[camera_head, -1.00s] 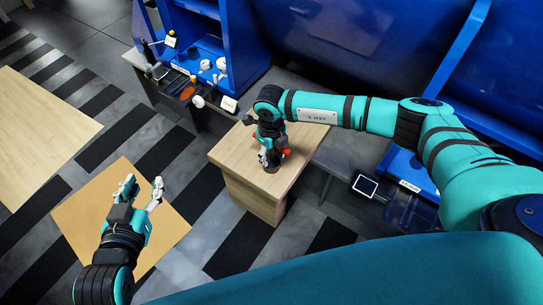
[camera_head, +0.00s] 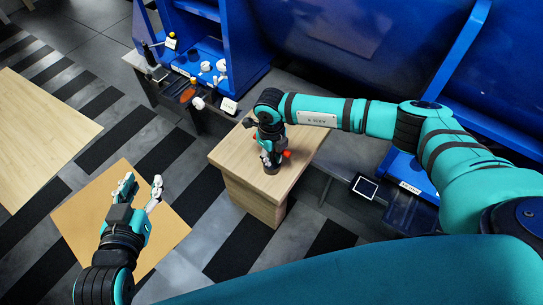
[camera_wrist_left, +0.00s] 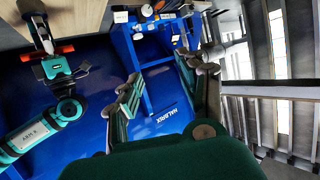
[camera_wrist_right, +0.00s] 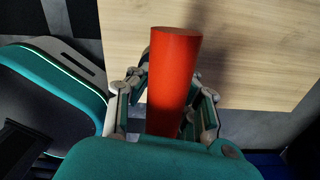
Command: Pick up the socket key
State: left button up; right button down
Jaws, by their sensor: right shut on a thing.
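The socket key has a thick red cylindrical handle (camera_wrist_right: 174,75) that lies between the fingers of my right gripper (camera_wrist_right: 168,108), which is shut on it. In the head view my right gripper (camera_head: 268,156) points down over the wooden table, and the red handle (camera_head: 287,154) sticks out at its right side. In the left wrist view red ends (camera_wrist_left: 33,50) show on both sides of the gripper. The key's lower part is mostly hidden, so I cannot tell whether it still touches the table. My left gripper (camera_head: 141,190) is open and empty, away to the left.
The wooden table (camera_head: 238,160) is otherwise largely clear. Behind it stand blue shelving (camera_head: 245,50) and a dark bench with small white parts (camera_head: 206,66) and a label (camera_head: 229,106). A small framed panel (camera_head: 365,187) is at right. Pale wooden surfaces (camera_head: 40,140) lie left.

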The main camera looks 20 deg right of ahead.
jog(key=shift+r, duration=0.15)
jog(key=shift+w+r, duration=0.1)
jog(key=shift+r, duration=0.1)
notch_tip(320, 180, up, 3)
jog(key=shift+r+p, duration=0.15)
jog(key=shift+p, duration=0.6)
pick_arm(q)
jog(key=s+a+f+g+y+p, duration=0.1)
jog(key=s+a+f+g, duration=0.1)
jog(key=s+f+g, duration=0.2)
jog(key=s+a+f+g+y+p, duration=0.1)
jog(key=s+a+f+g, duration=0.2)
jog(key=s, duration=0.7)
jog(key=shift+s+a+f+n+g+y+p, duration=0.15)
jog(key=shift+s+f+n+g+y+p, duration=0.2)
jog(key=shift+f+g, duration=0.95)
pick_arm(e)
jog(key=s+d+r, duration=0.1)
jog(key=s+d, duration=0.8)
jog(key=d, duration=0.3)
jog(key=shift+s+d, duration=0.35)
jog(key=shift+d, duration=0.05)
pick_arm(q)
jog(key=shift+r, duration=0.2)
pick_arm(e)
jog(key=shift+r, duration=0.1)
